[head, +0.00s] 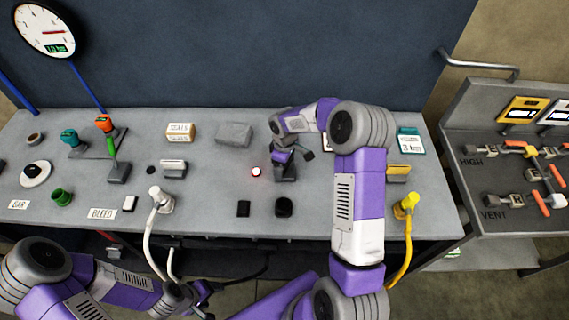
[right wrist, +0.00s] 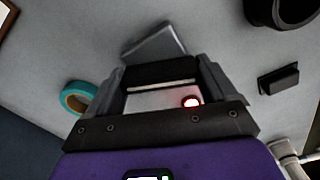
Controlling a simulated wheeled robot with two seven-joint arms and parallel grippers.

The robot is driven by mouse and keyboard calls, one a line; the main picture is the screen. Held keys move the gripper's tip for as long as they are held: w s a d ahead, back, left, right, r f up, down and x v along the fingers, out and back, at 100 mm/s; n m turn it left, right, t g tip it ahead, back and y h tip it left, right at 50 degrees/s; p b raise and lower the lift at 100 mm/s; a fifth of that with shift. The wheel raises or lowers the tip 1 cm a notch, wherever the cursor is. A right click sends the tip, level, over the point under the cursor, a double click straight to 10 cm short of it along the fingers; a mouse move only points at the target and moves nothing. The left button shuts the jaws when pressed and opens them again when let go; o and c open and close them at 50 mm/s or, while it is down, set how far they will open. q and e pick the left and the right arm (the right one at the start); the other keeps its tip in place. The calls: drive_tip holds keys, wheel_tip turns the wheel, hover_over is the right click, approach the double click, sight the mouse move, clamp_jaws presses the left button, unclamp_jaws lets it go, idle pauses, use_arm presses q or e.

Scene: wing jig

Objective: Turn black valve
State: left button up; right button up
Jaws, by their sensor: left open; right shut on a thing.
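The black valve is mostly hidden by my right gripper in the head view; its dark base (head: 286,173) shows under the fingers near the middle of the bench. My right gripper (head: 283,155) points down at it. In the right wrist view a black bar, apparently the valve's handle (right wrist: 160,73), lies between the two fingers, and the gripper is shut on it. A grey block-like part (right wrist: 155,42) shows just beyond the bar. My left gripper (head: 190,297) is low in front of the bench, apart from the valve, and is partly hidden.
A glowing red light (head: 256,171) sits left of the valve. A white hose (head: 152,225) and a yellow hose (head: 409,220) hang over the front edge. A teal ring (right wrist: 75,97) lies nearby.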

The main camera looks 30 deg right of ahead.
drive_tip(key=shift+r+n+p, duration=0.1)
drive_tip(key=shift+n+p, duration=0.2)
drive_tip(key=shift+n, duration=1.9)
drive_tip(key=o, duration=0.8)
drive_tip(key=shift+o, duration=0.2)
drive_tip(key=shift+r, duration=3.8)
